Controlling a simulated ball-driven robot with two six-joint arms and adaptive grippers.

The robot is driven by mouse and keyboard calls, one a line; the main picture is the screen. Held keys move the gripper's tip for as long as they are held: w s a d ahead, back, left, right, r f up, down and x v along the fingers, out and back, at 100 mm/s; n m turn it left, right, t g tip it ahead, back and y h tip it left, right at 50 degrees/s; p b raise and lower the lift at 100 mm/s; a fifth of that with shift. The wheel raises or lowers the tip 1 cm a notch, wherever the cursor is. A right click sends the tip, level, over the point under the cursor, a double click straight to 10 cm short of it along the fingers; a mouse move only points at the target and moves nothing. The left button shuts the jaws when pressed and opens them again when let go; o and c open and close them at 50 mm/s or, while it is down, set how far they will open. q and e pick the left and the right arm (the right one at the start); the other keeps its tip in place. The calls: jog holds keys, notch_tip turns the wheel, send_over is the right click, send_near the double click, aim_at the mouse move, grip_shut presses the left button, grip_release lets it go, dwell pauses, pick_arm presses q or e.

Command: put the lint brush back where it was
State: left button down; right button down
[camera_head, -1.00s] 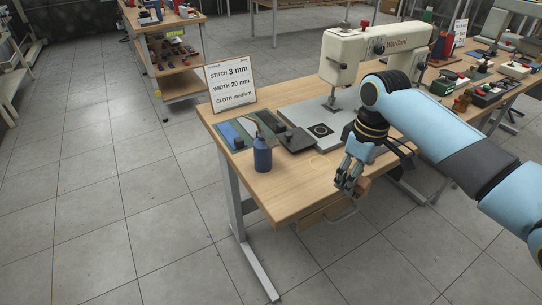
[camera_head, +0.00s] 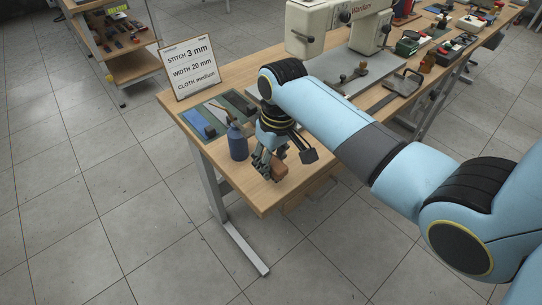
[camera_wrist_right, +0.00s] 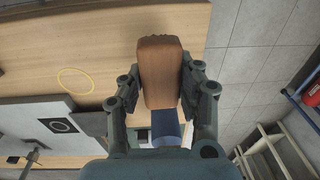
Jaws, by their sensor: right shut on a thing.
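The lint brush, a brown wooden block (camera_wrist_right: 160,75), is clamped between the fingers of my right gripper (camera_wrist_right: 162,90). In the head view the right gripper (camera_head: 268,170) is shut on the brush (camera_head: 279,168) near the table's front edge, just right of the blue bottle. Whether the brush touches the tabletop cannot be told. A thin yellow ring (camera_wrist_right: 76,94) on the wooden tabletop shows in the wrist view, left of the brush; in the head view I cannot make it out. My left gripper is not in view.
The blue bottle (camera_head: 238,143) stands very close to the gripper. Cloth swatches (camera_head: 203,123) lie behind it, below a white sign (camera_head: 191,68). The sewing machine (camera_head: 308,30) stands farther back. The wooden table (camera_head: 240,80) has bare room along its left side.

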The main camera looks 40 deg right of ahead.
aim_at(276, 160)
notch_tip(276, 160, down, 4)
jog(key=shift+r, duration=0.15)
jog(key=c, duration=0.9)
grip_release()
jog(key=shift+f, duration=0.25)
jog(key=r, duration=0.8)
jog(key=s+r+p, duration=0.1)
jog(key=r, duration=0.3)
jog(key=shift+d+r, duration=0.15)
jog(key=shift+d, duration=0.2)
